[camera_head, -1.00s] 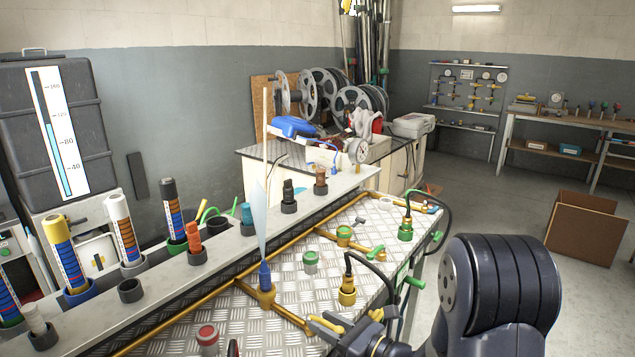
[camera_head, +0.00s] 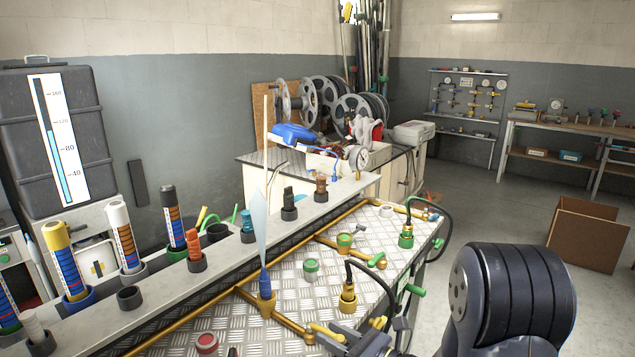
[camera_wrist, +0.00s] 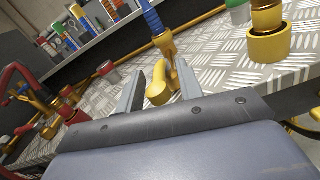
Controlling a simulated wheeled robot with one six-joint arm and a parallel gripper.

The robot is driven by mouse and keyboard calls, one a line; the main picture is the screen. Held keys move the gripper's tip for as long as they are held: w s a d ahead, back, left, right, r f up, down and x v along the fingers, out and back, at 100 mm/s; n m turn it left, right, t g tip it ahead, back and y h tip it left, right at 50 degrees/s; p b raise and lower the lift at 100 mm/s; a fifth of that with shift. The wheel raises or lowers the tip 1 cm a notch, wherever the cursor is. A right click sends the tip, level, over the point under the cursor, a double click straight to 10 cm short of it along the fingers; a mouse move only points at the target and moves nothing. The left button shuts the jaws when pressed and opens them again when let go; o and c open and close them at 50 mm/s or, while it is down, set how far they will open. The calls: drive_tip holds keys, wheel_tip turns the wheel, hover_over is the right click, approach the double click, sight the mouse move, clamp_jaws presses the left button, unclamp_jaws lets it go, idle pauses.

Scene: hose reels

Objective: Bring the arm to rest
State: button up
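My gripper (camera_head: 342,336) is low at the front edge of the bench, partly cut off by the frame in the head view. In the wrist view its two grey fingers (camera_wrist: 160,88) stand apart, so it is open. A yellow pipe elbow (camera_wrist: 159,91) shows between and beyond the fingers; I cannot tell whether they touch it. The same yellow pipe end (camera_head: 326,334) is beside the gripper in the head view. My dark arm is bent at the lower right.
The metal-plated bench (camera_head: 330,285) carries yellow pipes, a blue-based upright nozzle (camera_head: 265,283), a yellow fitting with a black hose (camera_head: 348,297) and green-capped valves (camera_head: 406,237). A shelf with coloured tubes runs along the left. Open floor and a cardboard box (camera_head: 588,233) lie right.

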drive_tip(key=v, duration=0.9)
drive_tip(key=x, duration=1.1)
drive_tip(key=shift+w+a+p, duration=0.1)
drive_tip(key=shift+a+p, duration=0.25)
drive_tip(key=shift+m+t, duration=0.3)
drive_tip(key=b+v, duration=0.1)
drive_tip(key=v, duration=1)
drive_tip(key=s+a+r+n+g+h+p, duration=0.1)
drive_tip(key=s+a+r+n+g+p, duration=0.1)
drive_tip(key=s+a+n+g, duration=0.4)
drive_tip(key=s+a+r+n+g+h+p, duration=0.1)
drive_tip(key=s+r+n+g+p, duration=0.25)
drive_tip(key=s+n, duration=0.4)
drive_tip(key=s+d+r+n+h+p, duration=0.2)
drive_tip(key=s+d+n+h+p, duration=0.3)
drive_tip(key=n, duration=0.7)
drive_tip(key=shift+s+d+r+h, duration=0.3)
drive_tip(key=shift+s+d+h, duration=1.25)
drive_tip(key=shift+h, duration=0.85)
